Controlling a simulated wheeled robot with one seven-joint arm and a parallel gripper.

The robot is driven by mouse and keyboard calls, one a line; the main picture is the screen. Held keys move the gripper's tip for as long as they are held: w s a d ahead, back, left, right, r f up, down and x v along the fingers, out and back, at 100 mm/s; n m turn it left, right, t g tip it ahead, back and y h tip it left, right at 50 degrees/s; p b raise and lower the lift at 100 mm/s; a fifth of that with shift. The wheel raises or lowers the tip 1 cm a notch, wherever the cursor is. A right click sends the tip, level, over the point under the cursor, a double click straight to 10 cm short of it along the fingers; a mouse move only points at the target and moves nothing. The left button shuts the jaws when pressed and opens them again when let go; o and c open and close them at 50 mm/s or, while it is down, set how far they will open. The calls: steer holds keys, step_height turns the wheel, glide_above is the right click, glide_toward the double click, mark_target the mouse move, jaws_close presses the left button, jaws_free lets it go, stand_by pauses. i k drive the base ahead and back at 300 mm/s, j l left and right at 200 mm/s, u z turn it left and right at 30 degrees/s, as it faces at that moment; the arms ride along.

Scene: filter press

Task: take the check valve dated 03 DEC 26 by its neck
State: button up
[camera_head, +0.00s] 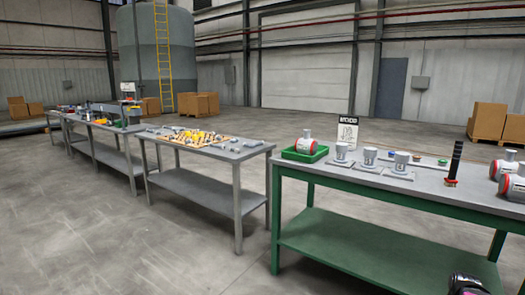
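One red and white valve-like body (306,146) with a grey neck on top sits in a green tray (289,154) at the left end of the green-framed table. Two similar red and white bodies stand at the table's right end, one farther back (504,168) and one nearer (514,186), partly cut by the picture edge. Their labels are too small to read, so I cannot tell which one bears 03 DEC 26. My gripper's fingers are not seen. A dark rounded part with a pink mark shows at the bottom right edge; I cannot tell what it is.
A grey table (250,150) and open floor lie left.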

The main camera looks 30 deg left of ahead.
mark_target(306, 146)
steer(key=i+j+u, duration=0.15)
steer(key=j+u, duration=0.15)
steer(key=i+j+u, duration=0.55)
steer(key=j, duration=0.15)
steer(key=i+j, duration=0.15)
steer(key=j, duration=0.15)
